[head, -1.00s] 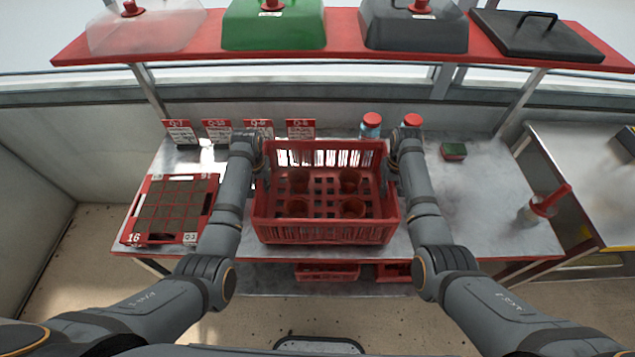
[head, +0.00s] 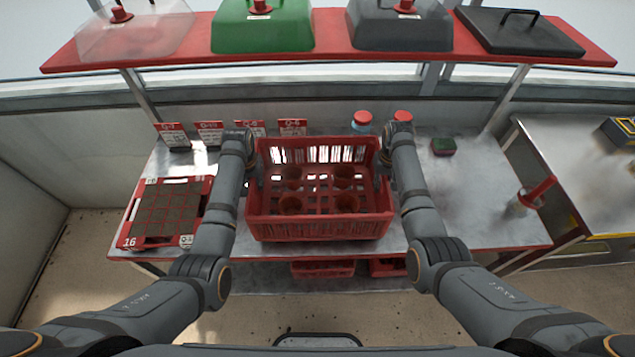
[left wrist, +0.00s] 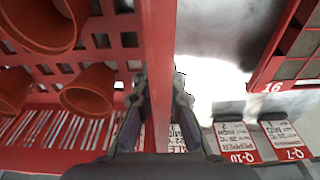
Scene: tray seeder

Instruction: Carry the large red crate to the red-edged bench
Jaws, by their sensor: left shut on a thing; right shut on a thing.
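The large red crate (head: 320,229) is a slatted open box with several reddish-brown pots (head: 291,205) in it. It is level over the middle of the red-edged bench (head: 480,220), close to the front edge; whether its base touches the top I cannot tell. My left gripper (head: 254,172) is shut on the crate's left wall. In the left wrist view its two fingers (left wrist: 158,115) are on either side of the red wall (left wrist: 157,50). My right gripper (head: 384,170) is shut on the right wall, its fingertips mostly hidden.
A red-framed seed tray (head: 128,242) lies left of the crate, with several label cards (head: 210,132) behind. A red shelf (head: 330,52) with covers runs above.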

